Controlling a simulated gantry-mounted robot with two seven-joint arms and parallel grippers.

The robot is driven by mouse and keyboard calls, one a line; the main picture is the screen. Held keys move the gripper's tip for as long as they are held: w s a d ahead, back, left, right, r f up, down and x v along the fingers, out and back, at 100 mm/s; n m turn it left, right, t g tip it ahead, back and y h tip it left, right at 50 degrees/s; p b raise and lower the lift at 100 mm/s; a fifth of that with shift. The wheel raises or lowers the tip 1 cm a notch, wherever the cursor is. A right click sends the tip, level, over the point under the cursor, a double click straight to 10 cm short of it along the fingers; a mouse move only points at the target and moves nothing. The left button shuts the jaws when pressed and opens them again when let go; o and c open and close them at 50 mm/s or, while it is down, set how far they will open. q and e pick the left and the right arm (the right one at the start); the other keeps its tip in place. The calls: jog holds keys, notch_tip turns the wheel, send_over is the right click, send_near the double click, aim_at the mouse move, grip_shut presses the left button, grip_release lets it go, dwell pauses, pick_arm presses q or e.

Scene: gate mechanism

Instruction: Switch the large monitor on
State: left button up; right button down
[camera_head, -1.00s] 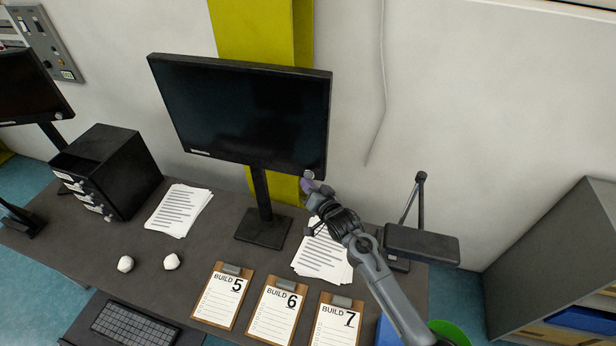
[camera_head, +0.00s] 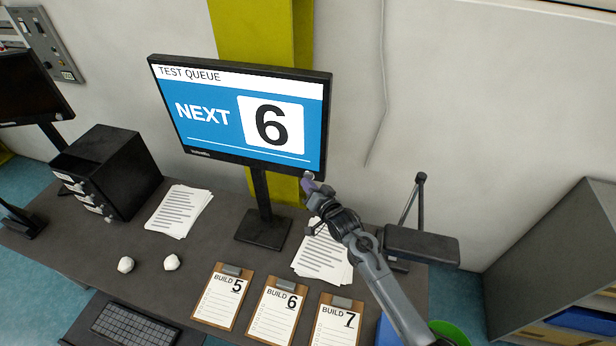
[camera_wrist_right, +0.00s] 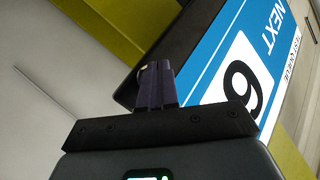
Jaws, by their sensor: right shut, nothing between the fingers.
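The large monitor (camera_head: 200,125) stands on the desk, its screen lit blue and white with "TEST QUEUE", "NEXT" and a big 6. A small round light-coloured button (camera_head: 309,176) sits at its lower right corner. My right gripper (camera_head: 308,186) is shut and empty, its fingertips at that button; whether they touch it I cannot tell. In the right wrist view, the closed purple fingers (camera_wrist_right: 155,80) point at the monitor's dark corner (camera_wrist_right: 128,92), beside the lit screen (camera_wrist_right: 225,75). My left gripper does not show.
Clipboards marked BUILD 5 (camera_head: 222,299), BUILD 6 (camera_head: 275,312) and BUILD 7 (camera_head: 337,322) lie along the desk front. Paper stacks (camera_head: 178,210), a black drawer unit (camera_head: 110,170), two white lumps (camera_head: 171,262) and a keyboard (camera_head: 122,326) are on the left. A dark device (camera_head: 422,244) stands on the right.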

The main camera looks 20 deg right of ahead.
jog(key=shift+s+a, duration=0.15)
jog(key=shift+s, duration=0.05)
jog(key=s+a+p, duration=0.3)
jog(key=s+p, duration=0.1)
jog(key=shift+s+a, duration=0.35)
dwell(0.4)
dwell(0.3)
